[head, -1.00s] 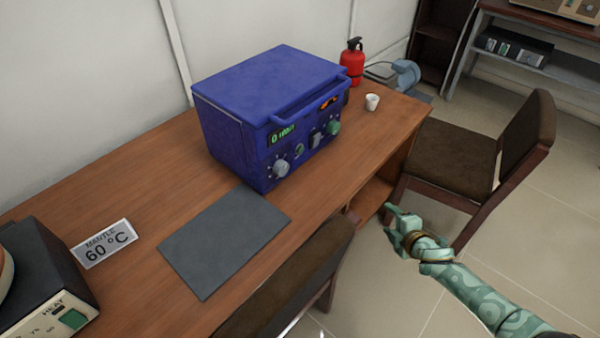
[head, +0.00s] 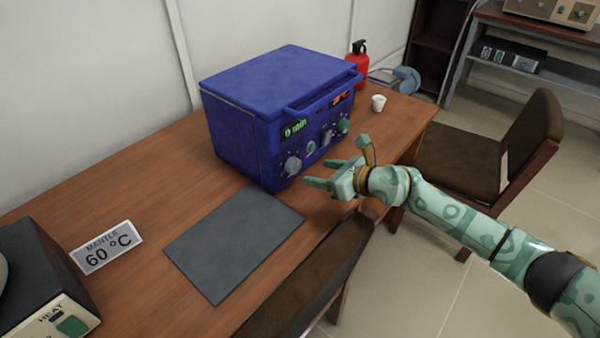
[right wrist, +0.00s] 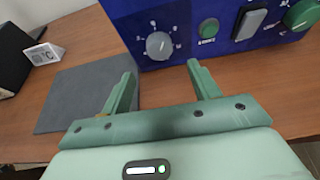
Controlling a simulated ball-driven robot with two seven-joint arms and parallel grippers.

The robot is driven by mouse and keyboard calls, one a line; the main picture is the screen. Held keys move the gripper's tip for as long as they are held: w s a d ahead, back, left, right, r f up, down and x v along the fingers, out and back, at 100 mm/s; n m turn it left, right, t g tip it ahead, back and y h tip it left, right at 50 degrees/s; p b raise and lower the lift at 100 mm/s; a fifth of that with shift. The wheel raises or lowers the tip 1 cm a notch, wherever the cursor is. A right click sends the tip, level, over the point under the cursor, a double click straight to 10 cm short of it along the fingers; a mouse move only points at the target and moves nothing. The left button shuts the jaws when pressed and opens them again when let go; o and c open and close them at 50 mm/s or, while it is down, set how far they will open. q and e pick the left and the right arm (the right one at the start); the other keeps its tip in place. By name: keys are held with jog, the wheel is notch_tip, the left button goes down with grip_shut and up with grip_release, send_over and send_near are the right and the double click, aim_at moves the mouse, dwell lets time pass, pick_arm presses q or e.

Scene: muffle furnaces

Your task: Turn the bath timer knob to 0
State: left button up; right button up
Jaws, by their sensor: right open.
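The blue bath unit (head: 240,125) stands on the wooden table, with a green display that appears to read 0 min. Its grey timer knob (head: 293,165) is at the lower left of the front panel. In the right wrist view the same knob (right wrist: 159,45) has a dial scale around it and sits ahead of the fingers. A green button and a green knob (head: 344,126) are farther right on the panel. My right gripper (head: 312,174) is open and empty, just in front of the panel, apart from the timer knob. My left gripper is not in view.
A dark grey mat (head: 235,243) lies before the unit. A sign reading MANTLE 60 °C (head: 106,247) and a heater (head: 40,285) are at left. A white cup (head: 378,103) and red extinguisher (head: 358,65) stand behind right. A chair back (head: 315,275) is close to the table edge.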

aim_at(297, 168)
jog(key=b+x, duration=0.3)
jog(key=x, duration=0.4)
jog(key=shift+f, duration=0.2)
jog(key=shift+w+a, duration=0.25)
jog(key=shift+w, duration=0.05)
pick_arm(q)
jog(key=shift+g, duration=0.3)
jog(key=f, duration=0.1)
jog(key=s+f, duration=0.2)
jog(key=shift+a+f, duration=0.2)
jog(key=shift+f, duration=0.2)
pick_arm(e)
jog(key=shift+r, duration=0.1)
jog(key=c, duration=1)
